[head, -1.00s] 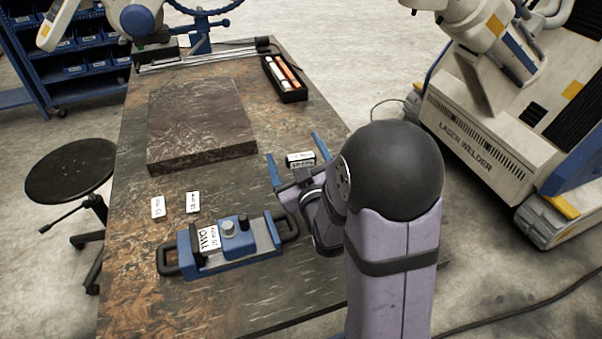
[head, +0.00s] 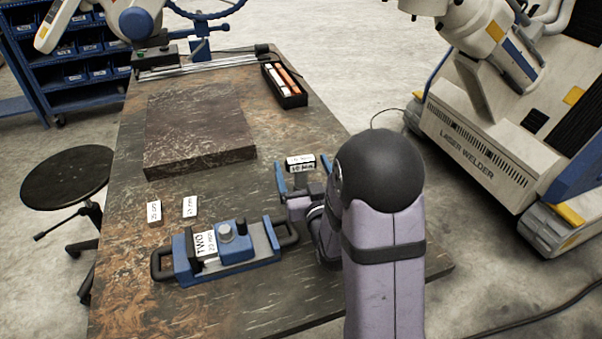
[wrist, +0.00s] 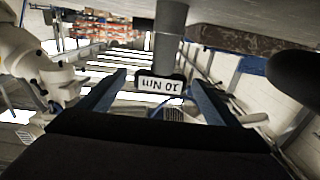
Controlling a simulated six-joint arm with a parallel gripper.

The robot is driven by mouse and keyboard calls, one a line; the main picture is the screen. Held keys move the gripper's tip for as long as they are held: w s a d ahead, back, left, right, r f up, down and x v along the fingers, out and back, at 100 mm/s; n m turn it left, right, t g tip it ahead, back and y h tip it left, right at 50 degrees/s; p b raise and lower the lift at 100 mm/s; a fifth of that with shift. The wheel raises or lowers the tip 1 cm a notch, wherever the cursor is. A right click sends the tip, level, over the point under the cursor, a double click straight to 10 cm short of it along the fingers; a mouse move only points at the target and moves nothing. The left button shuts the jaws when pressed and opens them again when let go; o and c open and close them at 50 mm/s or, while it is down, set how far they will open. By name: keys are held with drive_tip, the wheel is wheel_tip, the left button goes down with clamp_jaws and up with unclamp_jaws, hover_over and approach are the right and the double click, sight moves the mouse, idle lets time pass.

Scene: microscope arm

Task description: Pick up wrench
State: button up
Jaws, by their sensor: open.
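I see no plain wrench shape. A small black piece with a white label (head: 300,163) lies on the table near its right edge, just beyond my gripper. In the wrist view the black piece (wrist: 160,85) shows an upside-down label that seems to read 10 Nm, between the two blue fingers. I cannot tell whether it is part of the wrench. My gripper (head: 303,176) is open, its fingers to either side of the piece, with nothing held. The gap between fingers and piece is unclear. My arm hides part of the table behind the gripper.
A blue vise-like fixture (head: 262,244) with black handles stands left of my gripper. Two small labelled blocks (head: 190,207) lie further left. A dark stone slab (head: 195,125) and a black tray (head: 296,98) of coloured sticks are further back.

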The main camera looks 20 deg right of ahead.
drive_tip(key=w, duration=0.3)
drive_tip(key=w+p, duration=0.1)
drive_tip(key=w, duration=0.1)
drive_tip(key=shift+w+d, duration=0.25)
drive_tip(key=shift+c, duration=0.6)
drive_tip(key=c, duration=1.3)
drive_tip(key=shift+r, duration=0.1)
drive_tip(key=shift+c, duration=0.2)
